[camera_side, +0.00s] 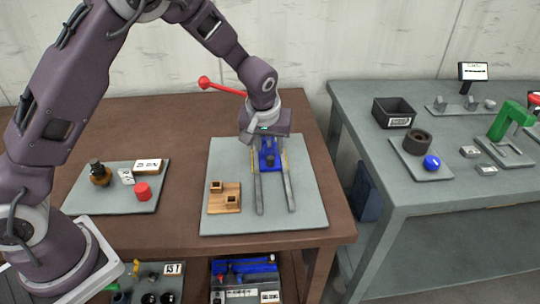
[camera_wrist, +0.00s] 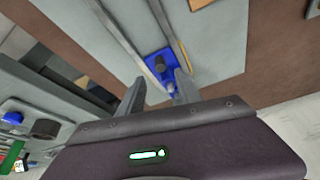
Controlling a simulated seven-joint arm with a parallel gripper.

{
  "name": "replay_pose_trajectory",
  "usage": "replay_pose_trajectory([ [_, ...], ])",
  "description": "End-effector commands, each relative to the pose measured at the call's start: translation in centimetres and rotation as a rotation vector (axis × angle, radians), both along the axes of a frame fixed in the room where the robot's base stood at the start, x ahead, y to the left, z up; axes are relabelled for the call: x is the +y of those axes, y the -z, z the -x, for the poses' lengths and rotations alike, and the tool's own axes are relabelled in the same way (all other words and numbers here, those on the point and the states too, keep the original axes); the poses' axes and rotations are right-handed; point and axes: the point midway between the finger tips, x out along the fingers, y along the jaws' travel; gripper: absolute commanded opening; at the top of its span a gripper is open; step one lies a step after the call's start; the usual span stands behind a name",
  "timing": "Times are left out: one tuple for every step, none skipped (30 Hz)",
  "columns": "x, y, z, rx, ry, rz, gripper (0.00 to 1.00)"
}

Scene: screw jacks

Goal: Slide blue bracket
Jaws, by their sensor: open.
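The blue bracket (camera_side: 268,162) sits between two grey rails (camera_side: 288,190) at the back half of a grey board (camera_side: 308,215). It carries a dark round post. In the wrist view, the bracket (camera_wrist: 151,66) lies between the rails, just beyond and partly between my fingertips. My gripper (camera_side: 267,146) points down over the bracket's back end and hides part of it.
A wooden block (camera_side: 224,204) with square sockets lies left of the rails. A tray (camera_side: 112,195) with a red cylinder stands left. A second table (camera_side: 450,190) stands right. The board's front is clear.

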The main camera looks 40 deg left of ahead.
Motion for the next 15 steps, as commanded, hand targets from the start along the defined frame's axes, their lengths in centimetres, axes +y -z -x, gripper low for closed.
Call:
replay_pose_trajectory([
  [0.3, 0.9, -0.2, 0.005, -0.002, -0.001, 0.41],
  [0.4, 1.5, -0.4, 0.006, -0.003, 0.0, 0.41],
  [0.6, 2.3, -0.6, 0.006, -0.002, 0.0, 0.41],
  [0.7, 2.9, -0.8, 0.006, -0.002, 0.0, 0.41],
  [0.8, 3.3, -1.1, 0.004, -0.002, 0.001, 0.41],
  [0.9, 4.0, -1.2, 0.006, -0.002, 0.0, 0.41],
  [1.0, 4.4, -1.4, 0.006, -0.002, 0.0, 0.41],
  [1.1, 4.8, -1.5, 0.004, -0.002, 0.001, 0.41],
  [1.1, 5.1, -1.7, 0.004, 0.0, 0.001, 0.41],
  [1.1, 5.3, -1.8, 0.003, 0.0, 0.001, 0.41],
  [1.2, 5.5, -1.8, 0.003, 0.0, 0.002, 0.41],
  [1.2, 5.6, -1.9, 0.003, 0.0, 0.002, 0.41],
  [1.2, 5.7, -1.9, 0.003, 0.0, 0.002, 0.41],
  [1.2, 5.7, -1.9, 0.003, 0.0, 0.002, 0.41],
  [1.2, 5.6, -1.9, 0.003, 0.0, 0.002, 0.41],
])
